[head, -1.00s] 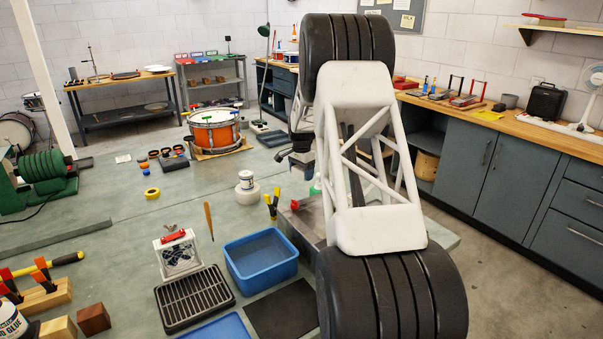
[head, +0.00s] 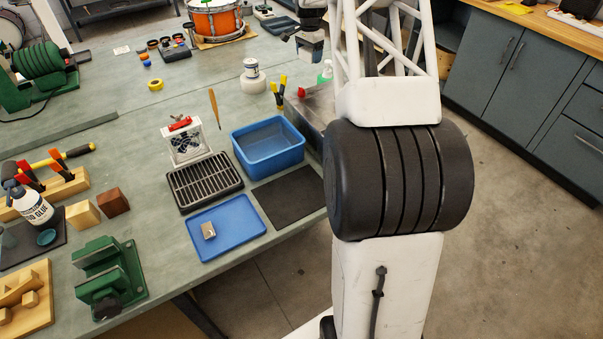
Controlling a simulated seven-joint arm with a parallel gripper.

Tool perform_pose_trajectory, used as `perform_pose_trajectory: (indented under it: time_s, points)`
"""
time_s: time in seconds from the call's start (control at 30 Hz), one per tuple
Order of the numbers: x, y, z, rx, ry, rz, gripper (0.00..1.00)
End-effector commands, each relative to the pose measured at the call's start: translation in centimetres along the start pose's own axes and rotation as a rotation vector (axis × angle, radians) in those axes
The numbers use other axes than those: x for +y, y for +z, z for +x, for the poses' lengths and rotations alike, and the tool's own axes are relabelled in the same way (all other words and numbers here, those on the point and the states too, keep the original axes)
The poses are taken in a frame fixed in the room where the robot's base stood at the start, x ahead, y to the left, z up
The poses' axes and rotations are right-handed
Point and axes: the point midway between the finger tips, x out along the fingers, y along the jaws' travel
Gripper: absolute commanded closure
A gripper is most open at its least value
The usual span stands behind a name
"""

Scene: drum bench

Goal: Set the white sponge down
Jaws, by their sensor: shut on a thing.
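My gripper (head: 303,42) is small and dark in the head view, at the top beside my arm. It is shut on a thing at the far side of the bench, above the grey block. A pale patch shows at its jaws; I take it for the white sponge, but its outline is too small and partly hidden to be sure. I cannot tell whether it touches anything below. No other white sponge stands out on the bench.
A blue bin (head: 268,146), a black drain rack (head: 205,181), a blue tray (head: 226,228) with a small metallic item, and a dark mat (head: 290,196) lie nearer. A white jar (head: 251,68) and yellow-handled tool (head: 278,92) stand near the gripper. Bench around the yellow tape (head: 156,85) is clear.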

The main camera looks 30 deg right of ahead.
Motion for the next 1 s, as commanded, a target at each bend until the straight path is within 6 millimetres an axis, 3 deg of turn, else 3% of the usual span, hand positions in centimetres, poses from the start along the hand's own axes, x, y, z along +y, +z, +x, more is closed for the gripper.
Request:
perform_pose_trajectory:
  time_s: [0.17, 0.37, 1.0]
  points:
    - [0.0, 0.0, -2.9, 0.001, -0.001, 0.0, 0.46]
    - [1.3, 1.7, -3.7, 0.0, 0.0, -0.007, 0.46]
    - [9.1, 10.7, -7.7, 0.0, 0.0, -0.046, 0.46]
